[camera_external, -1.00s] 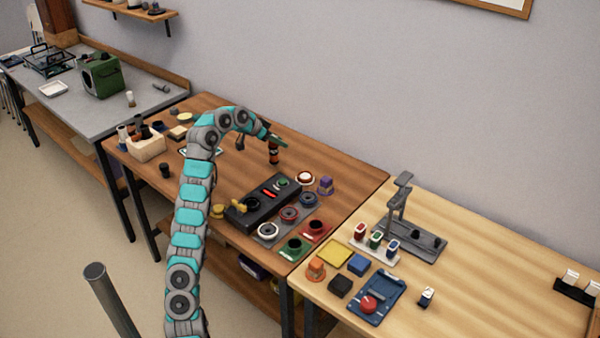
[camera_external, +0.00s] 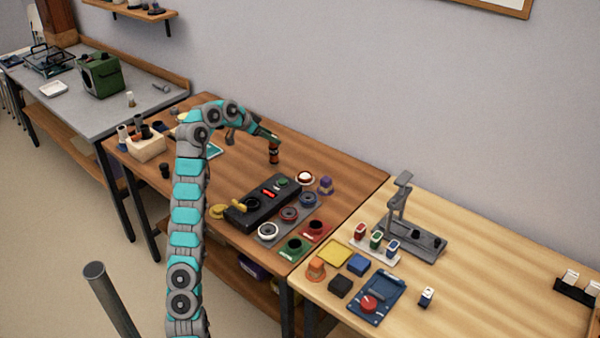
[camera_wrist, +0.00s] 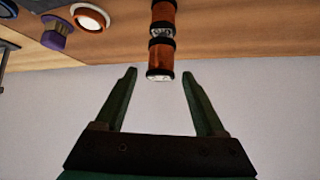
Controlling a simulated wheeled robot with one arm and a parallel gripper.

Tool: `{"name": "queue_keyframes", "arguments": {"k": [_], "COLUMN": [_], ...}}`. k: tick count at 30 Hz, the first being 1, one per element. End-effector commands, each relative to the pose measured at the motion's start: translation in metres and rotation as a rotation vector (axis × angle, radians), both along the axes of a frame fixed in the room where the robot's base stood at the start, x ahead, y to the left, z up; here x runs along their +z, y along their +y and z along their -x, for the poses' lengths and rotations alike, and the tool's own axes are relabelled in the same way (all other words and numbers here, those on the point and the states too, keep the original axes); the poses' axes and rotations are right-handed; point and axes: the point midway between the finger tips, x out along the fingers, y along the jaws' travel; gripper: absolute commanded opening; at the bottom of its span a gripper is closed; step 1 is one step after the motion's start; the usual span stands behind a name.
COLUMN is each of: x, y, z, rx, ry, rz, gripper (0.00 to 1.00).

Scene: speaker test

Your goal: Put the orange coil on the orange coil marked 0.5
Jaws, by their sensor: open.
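Two orange coils with black rims stand in one upright column on the brown table. In the wrist view, which shows the table at the top, the upper coil (camera_wrist: 160,61) has a pale end facing my gripper. The lower coil (camera_wrist: 162,14) is partly cut off by the frame edge, with a shiny narrow part between the two. The column (camera_external: 274,153) also shows in the external view. My gripper (camera_wrist: 160,73) is open, its green fingers to either side of the upper coil's end and apart from it. No 0.5 mark is readable.
A black box with a red light (camera_external: 268,194) and several round coloured holders stand right of the column. A cream block with dark cylinders (camera_external: 147,149) stands at the left. The wood around the column is clear. A grey stand (camera_external: 398,205) is on the right table.

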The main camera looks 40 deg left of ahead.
Motion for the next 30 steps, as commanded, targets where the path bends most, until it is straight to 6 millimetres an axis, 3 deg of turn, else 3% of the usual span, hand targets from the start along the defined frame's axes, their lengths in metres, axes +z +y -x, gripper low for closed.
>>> {"name": "queue_keyframes", "arguments": {"k": [3, 10, 30], "x": [0.022, 0.045, 0.05], "y": [0.005, 0.013, 0.017], "z": [0.018, 0.042, 0.051], "rx": [-0.002, -0.002, -0.001], "ry": [-0.004, 0.0, 0.001], "rz": [-0.001, -0.001, 0.0], "gripper": [0.72, 0.72, 0.72]}}
